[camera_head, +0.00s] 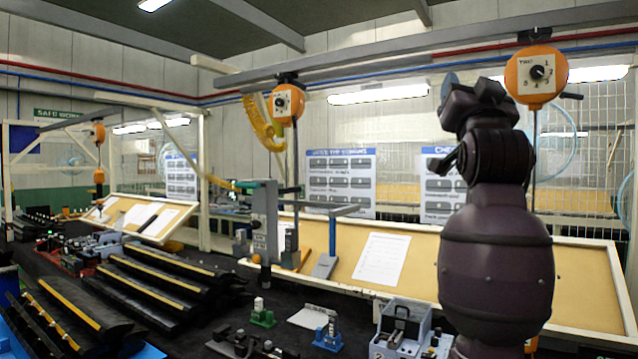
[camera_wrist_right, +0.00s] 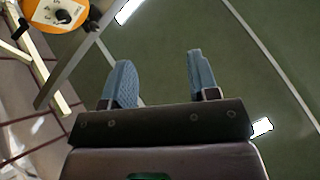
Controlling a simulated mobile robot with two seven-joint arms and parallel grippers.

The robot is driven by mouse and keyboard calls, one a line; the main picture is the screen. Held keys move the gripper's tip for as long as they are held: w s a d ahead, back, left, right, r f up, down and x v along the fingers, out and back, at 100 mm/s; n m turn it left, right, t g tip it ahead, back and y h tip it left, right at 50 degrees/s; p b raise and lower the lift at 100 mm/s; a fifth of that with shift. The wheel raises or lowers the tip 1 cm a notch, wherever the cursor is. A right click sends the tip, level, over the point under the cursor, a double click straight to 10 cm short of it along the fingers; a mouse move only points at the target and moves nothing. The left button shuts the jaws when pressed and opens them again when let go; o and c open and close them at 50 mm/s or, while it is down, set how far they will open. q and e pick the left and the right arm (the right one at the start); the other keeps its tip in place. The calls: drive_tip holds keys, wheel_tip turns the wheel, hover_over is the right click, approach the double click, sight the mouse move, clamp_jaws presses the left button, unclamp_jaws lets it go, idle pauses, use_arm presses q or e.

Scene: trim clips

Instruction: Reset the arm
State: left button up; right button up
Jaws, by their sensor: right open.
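My right arm stands raised at the right of the head view, with its dark purple forearm upright. My right gripper (camera_head: 449,88) is at its top, high above the bench and turned partly away. In the right wrist view the two blue-grey fingers of the right gripper (camera_wrist_right: 160,82) stand wide apart with nothing between them. The wrist camera looks up at the green-grey ceiling. My left gripper is in neither view.
An orange dial unit (camera_head: 537,76) hangs close to the right gripper; another (camera_head: 286,104) hangs further left. Black racks (camera_head: 165,280), a grey-blue fixture (camera_head: 402,328) and small green (camera_head: 263,317) and blue (camera_head: 327,337) fixtures stand on the dark bench. A tan board (camera_head: 450,268) leans behind.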

drive_tip(key=w+f+n+g+y, duration=0.1)
drive_tip(key=w+f+n+y, duration=0.2)
drive_tip(key=f, duration=1)
drive_tip(key=w+f+n+g+y, duration=0.1)
drive_tip(key=w+f+n+y, duration=0.2)
drive_tip(key=f, duration=1)
drive_tip(key=s+f+n+g+y, duration=0.1)
drive_tip(key=s+f+g, duration=0.15)
drive_tip(key=f, duration=0.85)
drive_tip(key=s+f+n+g, duration=0.1)
drive_tip(key=s+f, duration=0.2)
drive_tip(key=f, duration=0.7)
drive_tip(key=s+f+g, duration=0.1)
drive_tip(key=s+f, duration=0.3)
drive_tip(key=f, duration=0.3)
drive_tip(key=s+d+f+g, duration=0.1)
drive_tip(key=s+f+g, duration=0.1)
drive_tip(key=s+f, duration=0.35)
drive_tip(key=s+f+g, duration=0.1)
drive_tip(key=s+f, duration=0.1)
drive_tip(key=f, duration=0.6)
drive_tip(key=s+d+f+g, duration=0.1)
drive_tip(key=s+f+g, duration=0.1)
drive_tip(key=s+f, duration=0.5)
drive_tip(key=s+d+f+m+g+h, duration=0.1)
drive_tip(key=s+d+f+g, duration=0.1)
drive_tip(key=s+f, duration=0.5)
drive_tip(key=s, duration=0.4)
drive_tip(key=shift+f+g, duration=0.2)
drive_tip(key=shift+g, duration=0.15)
